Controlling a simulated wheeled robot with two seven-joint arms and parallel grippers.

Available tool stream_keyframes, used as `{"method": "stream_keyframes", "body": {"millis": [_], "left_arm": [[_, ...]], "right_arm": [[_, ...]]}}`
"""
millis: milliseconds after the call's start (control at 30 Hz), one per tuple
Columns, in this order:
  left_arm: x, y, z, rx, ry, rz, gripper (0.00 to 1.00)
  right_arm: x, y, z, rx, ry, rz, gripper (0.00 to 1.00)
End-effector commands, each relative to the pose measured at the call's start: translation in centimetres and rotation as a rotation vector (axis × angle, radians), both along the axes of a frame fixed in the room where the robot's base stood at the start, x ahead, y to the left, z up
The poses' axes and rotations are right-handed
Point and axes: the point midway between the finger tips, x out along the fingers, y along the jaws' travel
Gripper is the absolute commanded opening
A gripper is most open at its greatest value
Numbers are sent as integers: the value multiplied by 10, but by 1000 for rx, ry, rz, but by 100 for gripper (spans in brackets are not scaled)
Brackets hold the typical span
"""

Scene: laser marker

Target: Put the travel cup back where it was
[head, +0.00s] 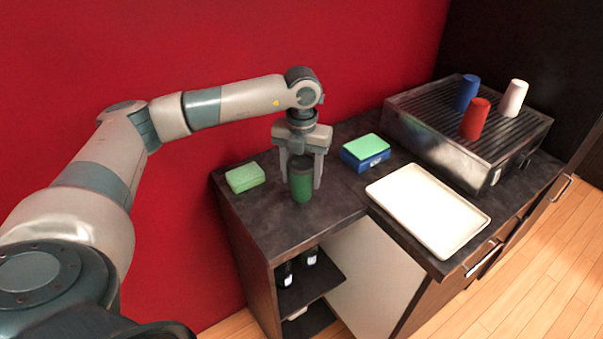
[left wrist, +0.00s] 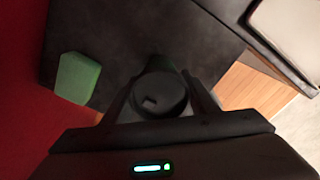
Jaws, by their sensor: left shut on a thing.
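The travel cup (head: 301,184) is dark green with a dark lid. It is upright at the near left part of the dark counter (head: 335,202). My left gripper (head: 302,180) points down and is shut on the cup, one finger on each side. In the left wrist view the cup's round black lid (left wrist: 160,95) shows between the fingers of the left gripper (left wrist: 160,98). I cannot tell whether the cup's base touches the counter. My right gripper is not in view.
A green sponge (head: 245,177) lies left of the cup. A blue box with a green top (head: 366,153) and a white tray (head: 428,209) are to the right. Blue (head: 466,92), red (head: 475,119) and white (head: 513,98) cups stand on a ribbed metal machine (head: 415,118).

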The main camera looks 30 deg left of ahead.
Motion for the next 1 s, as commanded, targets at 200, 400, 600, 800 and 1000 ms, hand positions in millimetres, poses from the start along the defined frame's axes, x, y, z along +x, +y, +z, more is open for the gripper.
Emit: {"method": "stream_keyframes", "body": {"millis": [200, 400, 600, 800, 1000], "left_arm": [[0, 0, -2, 0, 0, 0, 72], [0, 0, -2, 0, 0, 0, 72], [0, 0, 0, 0, 0, 0, 72], [1, 0, 11, 0, -3, 0, 72], [2, -1, 42, -2, -5, 0, 72]], "right_arm": [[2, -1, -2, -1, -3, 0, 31], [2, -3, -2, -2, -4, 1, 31], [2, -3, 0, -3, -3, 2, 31], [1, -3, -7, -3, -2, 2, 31], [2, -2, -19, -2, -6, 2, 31]]}}
